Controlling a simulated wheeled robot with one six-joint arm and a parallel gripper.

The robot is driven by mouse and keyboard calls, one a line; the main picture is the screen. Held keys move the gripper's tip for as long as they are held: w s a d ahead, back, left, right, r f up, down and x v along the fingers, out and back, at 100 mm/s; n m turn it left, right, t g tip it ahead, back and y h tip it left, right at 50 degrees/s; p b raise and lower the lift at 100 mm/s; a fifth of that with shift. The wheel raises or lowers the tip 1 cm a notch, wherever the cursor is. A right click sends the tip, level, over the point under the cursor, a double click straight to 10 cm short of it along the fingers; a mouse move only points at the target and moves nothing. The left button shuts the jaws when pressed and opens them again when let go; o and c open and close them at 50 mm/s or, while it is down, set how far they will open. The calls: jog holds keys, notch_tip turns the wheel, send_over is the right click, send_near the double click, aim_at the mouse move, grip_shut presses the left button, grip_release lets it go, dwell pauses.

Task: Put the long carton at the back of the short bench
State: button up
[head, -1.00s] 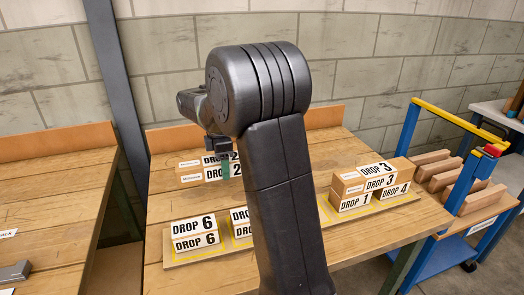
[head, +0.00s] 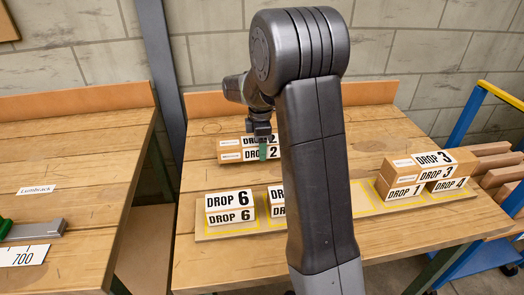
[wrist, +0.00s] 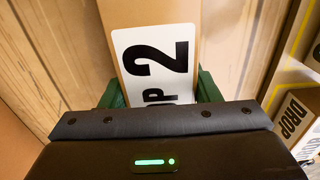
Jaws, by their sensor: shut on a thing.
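The long brown carton labelled DROP 2 (head: 231,155) lies lengthwise near the back of the wooden bench (head: 210,175) on the right. It also shows in the wrist view (wrist: 150,22), running away between the green fingers. My gripper (head: 263,150) points down over the carton's right part and is shut on it; the fingers also show in the wrist view (wrist: 157,90). My arm hides the right end of the carton. I cannot tell whether its underside touches the bench top.
A board with yellow outlines (head: 358,200) lies along the bench front, with DROP 6 boxes (head: 230,207) at left. A DROP 3 carton (head: 430,160) lies across DROP 1 and DROP 4 boxes. A backboard (head: 205,103) edges the bench. A blue trolley (head: 465,125) stands right.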

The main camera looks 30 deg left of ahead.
jog(key=shift+f, duration=0.85)
jog(key=shift+f, duration=0.15)
jog(key=o, duration=1.4)
jog(key=shift+c, duration=0.2)
notch_tip(320, 180, up, 12)
jog(key=shift+r+p, duration=0.15)
jog(key=shift+p, duration=0.65)
